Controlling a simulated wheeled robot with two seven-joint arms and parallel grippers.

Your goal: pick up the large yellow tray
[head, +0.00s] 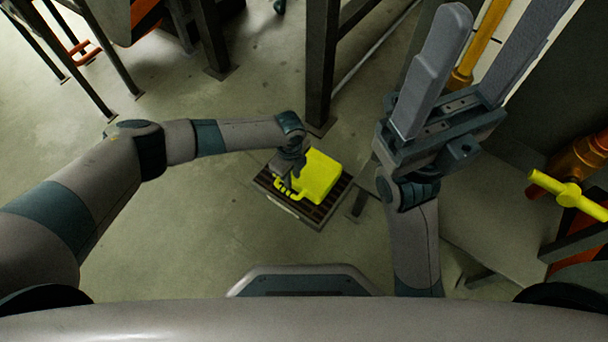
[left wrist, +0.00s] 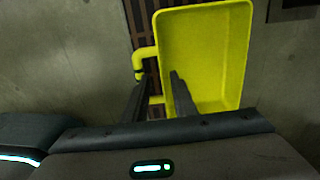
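The large yellow tray (head: 320,174) sits on a dark slatted grate in the floor, below and ahead of me. Its open inside and left handle show in the left wrist view (left wrist: 205,55). My left gripper (head: 289,181) reaches down at the tray's left side. In the left wrist view its two fingers (left wrist: 157,78) stand apart, one outside by the handle and one over the tray's inside, with the left wall between them. Contact cannot be told. My right gripper (head: 492,45) is raised at the right, fingers wide apart and empty.
The grate (head: 284,204) has a light frame around it. A dark post (head: 322,60) stands just behind the tray. Orange pipework with a yellow valve handle (head: 567,194) is at the right. The floor to the left is clear.

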